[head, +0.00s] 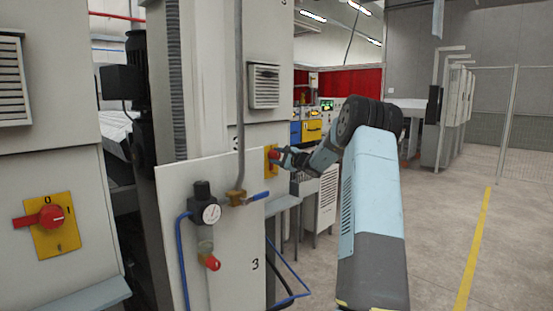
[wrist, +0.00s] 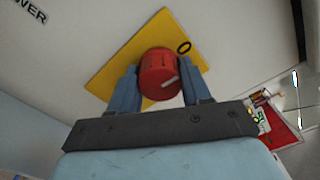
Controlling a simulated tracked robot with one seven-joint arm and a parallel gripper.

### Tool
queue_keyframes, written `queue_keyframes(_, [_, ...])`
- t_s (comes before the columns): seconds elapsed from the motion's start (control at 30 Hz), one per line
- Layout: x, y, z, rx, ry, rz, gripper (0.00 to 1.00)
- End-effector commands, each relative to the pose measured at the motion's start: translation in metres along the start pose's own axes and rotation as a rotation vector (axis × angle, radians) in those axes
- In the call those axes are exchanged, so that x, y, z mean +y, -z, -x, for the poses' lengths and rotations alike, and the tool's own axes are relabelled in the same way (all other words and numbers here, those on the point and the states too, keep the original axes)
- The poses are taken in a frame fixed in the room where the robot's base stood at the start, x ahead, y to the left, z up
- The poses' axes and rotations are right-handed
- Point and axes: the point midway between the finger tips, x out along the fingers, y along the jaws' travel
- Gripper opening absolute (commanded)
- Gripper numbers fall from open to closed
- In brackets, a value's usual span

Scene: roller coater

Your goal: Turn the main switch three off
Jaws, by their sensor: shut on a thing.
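The main switch has a yellow plate (head: 267,152) on the grey cabinet front, beside a partly hidden number 3. Its red knob (wrist: 158,70) shows in the wrist view in front of the yellow plate (wrist: 108,82), with a white mark on its lower right side. A black 0 shows on the plate to the upper right of the knob, away from the mark. My gripper (head: 276,155) is shut on the knob. In the wrist view my gripper (wrist: 159,74) has one finger on each side of the knob. Any 1 on this plate is hidden.
Another red-handled switch (head: 47,217) on a yellow plate is at the left. A pressure gauge (head: 211,213), a grey pipe (head: 239,90) and a blue valve lever (head: 258,197) stand left of my gripper. The floor (head: 440,220) to the right is open up to a fence.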

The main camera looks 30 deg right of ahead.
Motion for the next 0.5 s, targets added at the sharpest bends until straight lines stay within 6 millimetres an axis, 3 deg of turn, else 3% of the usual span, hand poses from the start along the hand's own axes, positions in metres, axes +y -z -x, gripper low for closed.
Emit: queue_keyframes(0.5, [0.0069, -0.0013, -0.0014, -0.004, -0.009, 0.087, 0.17])
